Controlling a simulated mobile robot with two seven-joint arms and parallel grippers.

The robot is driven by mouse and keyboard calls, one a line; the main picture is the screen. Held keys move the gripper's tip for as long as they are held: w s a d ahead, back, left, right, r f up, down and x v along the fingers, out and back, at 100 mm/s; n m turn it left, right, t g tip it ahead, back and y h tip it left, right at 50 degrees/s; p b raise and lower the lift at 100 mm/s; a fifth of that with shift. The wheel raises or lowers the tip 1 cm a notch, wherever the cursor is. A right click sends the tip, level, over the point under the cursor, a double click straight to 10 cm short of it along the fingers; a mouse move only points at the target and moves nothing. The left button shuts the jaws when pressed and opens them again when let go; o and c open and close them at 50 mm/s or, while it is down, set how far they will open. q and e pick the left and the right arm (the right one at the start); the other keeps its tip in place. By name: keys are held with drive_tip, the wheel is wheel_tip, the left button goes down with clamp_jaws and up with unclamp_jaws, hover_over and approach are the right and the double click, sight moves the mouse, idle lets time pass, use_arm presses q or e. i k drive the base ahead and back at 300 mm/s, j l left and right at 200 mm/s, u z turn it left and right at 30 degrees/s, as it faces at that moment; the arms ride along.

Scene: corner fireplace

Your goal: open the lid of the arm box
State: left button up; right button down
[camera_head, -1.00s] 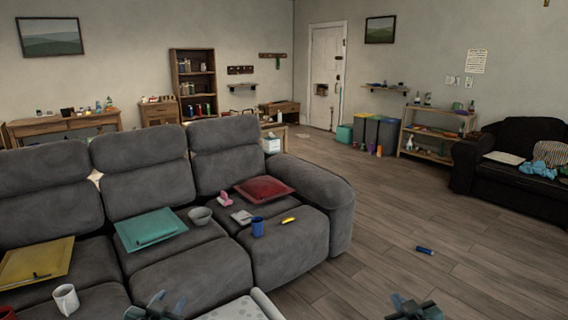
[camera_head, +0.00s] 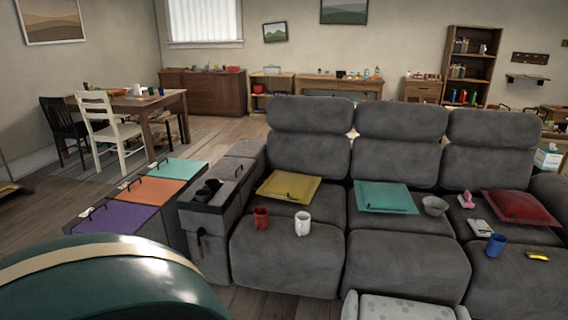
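The sofa's left arm is a grey box (camera_head: 208,250). Its front top has a black organiser (camera_head: 208,192) with dark items in it. Behind the organiser lies a flat grey top (camera_head: 233,170) with a small dark handle, which looks like a lid lying shut. Neither of my grippers is in view now.
Purple (camera_head: 115,219), orange (camera_head: 150,191) and teal (camera_head: 178,168) panels with handles lie left of the arm box. A large dark-green rounded thing (camera_head: 110,285) fills the lower left. The grey sofa (camera_head: 285,255) holds cushions and mugs. A patterned light piece (camera_head: 400,306) is in front.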

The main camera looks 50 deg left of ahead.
sight(234, 169)
drive_tip(key=u, duration=2.05)
drive_tip(key=i+z, duration=0.15)
drive_tip(key=z, duration=0.6)
drive_tip(key=i+j+z, duration=0.75)
drive_tip(key=i+j, duration=0.15)
drive_tip(key=j, duration=0.2)
drive_tip(key=i+j+z, duration=0.15)
drive_tip(key=j, duration=0.2)
drive_tip(key=i+j, duration=0.15)
drive_tip(key=j, duration=0.25)
drive_tip(key=i+j, duration=0.2)
drive_tip(key=j, duration=0.2)
drive_tip(key=i+j, duration=0.15)
drive_tip(key=j, duration=0.2)
drive_tip(key=i+j+z, duration=0.1)
drive_tip(key=j, duration=0.3)
drive_tip(key=i+j, duration=0.3)
drive_tip(key=j, duration=0.1)
